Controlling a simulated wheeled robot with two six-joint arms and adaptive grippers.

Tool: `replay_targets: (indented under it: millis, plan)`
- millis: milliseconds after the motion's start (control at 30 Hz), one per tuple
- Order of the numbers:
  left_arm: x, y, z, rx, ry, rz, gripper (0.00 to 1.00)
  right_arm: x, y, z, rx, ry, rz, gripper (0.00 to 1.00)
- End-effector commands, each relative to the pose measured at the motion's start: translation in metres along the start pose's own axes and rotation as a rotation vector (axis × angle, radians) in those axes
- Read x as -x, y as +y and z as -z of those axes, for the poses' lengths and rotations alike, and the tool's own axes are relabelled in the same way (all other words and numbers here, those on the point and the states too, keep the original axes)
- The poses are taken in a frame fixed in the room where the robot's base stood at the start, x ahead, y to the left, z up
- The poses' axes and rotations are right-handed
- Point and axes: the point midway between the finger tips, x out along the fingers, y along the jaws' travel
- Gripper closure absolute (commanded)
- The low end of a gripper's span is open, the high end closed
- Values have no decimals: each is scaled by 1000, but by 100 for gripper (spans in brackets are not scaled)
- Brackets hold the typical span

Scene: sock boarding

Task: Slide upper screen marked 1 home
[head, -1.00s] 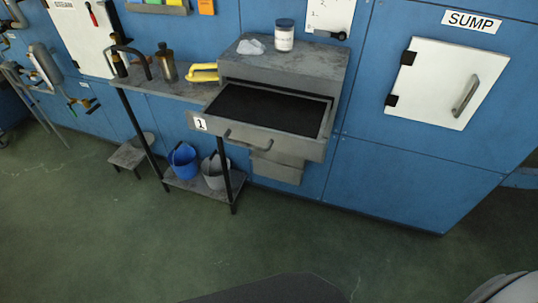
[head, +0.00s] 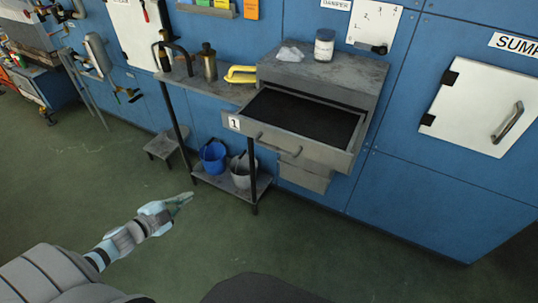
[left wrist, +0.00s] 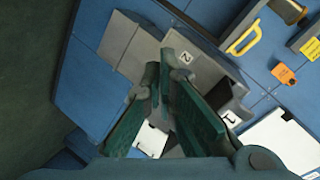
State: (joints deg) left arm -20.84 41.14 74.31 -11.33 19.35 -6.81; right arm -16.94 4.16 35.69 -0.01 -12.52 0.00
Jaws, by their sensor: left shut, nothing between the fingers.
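The upper screen (head: 300,143), a grey tray with a dark bed (head: 305,112), stands pulled out from its grey housing (head: 350,82) in the head view. Its front carries a label 1 (head: 234,123) and a bar handle. My left gripper (head: 190,197) is shut and empty, low over the floor, to the left of and well apart from the screen. In the left wrist view its fingers (left wrist: 162,72) are together and cover part of the scene. Plates marked 2 (left wrist: 187,57) and 1 (left wrist: 229,120) show behind them. My right gripper is out of view.
A lower grey box (head: 303,176) sits beneath the screen. A stand on black legs holds a blue bucket (head: 213,157) and a grey bucket (head: 241,172). A jar (head: 324,45) and pale cloth (head: 290,53) rest on the housing. Green floor in front is clear.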

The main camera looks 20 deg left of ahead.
Motion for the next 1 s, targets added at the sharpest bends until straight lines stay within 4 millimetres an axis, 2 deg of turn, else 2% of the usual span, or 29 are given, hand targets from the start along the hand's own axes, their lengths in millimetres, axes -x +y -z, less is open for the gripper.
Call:
replay_targets:
  millis: [33,100,200,233,333,433,600,833,1000]
  plan:
    - [0,-44,54,-160,180,6,100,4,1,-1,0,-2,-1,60]
    - [12,-75,128,-354,424,-10,100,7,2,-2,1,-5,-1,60]
    - [37,-84,198,-533,667,-49,100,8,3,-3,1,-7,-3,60]
    - [42,-83,210,-563,711,-58,100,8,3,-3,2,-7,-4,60]
    - [48,-79,227,-606,777,-72,100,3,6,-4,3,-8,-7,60]
    - [39,-73,233,-606,779,-71,100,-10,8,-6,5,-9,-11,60]
    - [13,-65,254,-602,777,-60,100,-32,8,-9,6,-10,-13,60]
    - [-21,-57,290,-595,776,-60,100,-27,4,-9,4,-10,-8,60]
    - [-49,-59,289,-597,771,-65,100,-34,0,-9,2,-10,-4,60]
